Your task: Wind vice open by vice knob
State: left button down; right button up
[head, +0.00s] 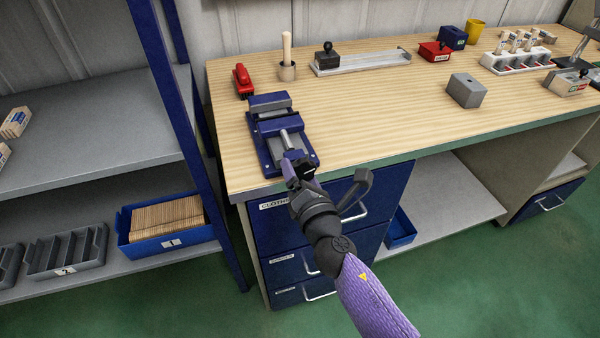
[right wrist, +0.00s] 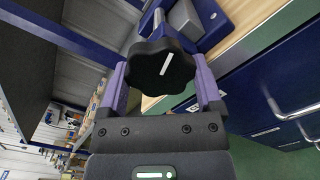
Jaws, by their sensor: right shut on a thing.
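The blue vice (head: 268,134) is on the bench top at its left front corner. Its screw rod (head: 286,138) points toward the bench's front edge. The black lobed vice knob (right wrist: 160,66) has a white mark and sits between the purple fingers of my right gripper (right wrist: 162,80). In the head view my right gripper (head: 301,170) is at the front end of the vice, shut on the knob and mostly hiding it. How wide the vice jaws stand apart is hard to tell. My left gripper is in no view.
A grey block (head: 466,90) is further right. Blue drawers (head: 290,235) with handles lie under the bench, and a shelf post (head: 180,110) stands left.

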jog(key=n, duration=0.3)
jog(key=shift+n, duration=0.3)
jog(key=n+p, duration=0.1)
jog(key=n, duration=0.2)
jog(key=shift+d+n, duration=0.1)
jog(key=shift+n, duration=0.2)
jog(key=n+p, duration=0.1)
jog(key=n, duration=0.2)
jog(key=shift+n, duration=0.3)
jog(key=shift+d+n+p, duration=0.1)
jog(key=shift+n+p, duration=0.5)
jog(key=shift+n, duration=1)
jog(key=shift+f+n, duration=0.1)
jog(key=shift+n, duration=0.2)
jog(key=o, duration=1)
jog(key=shift+w, duration=0.1)
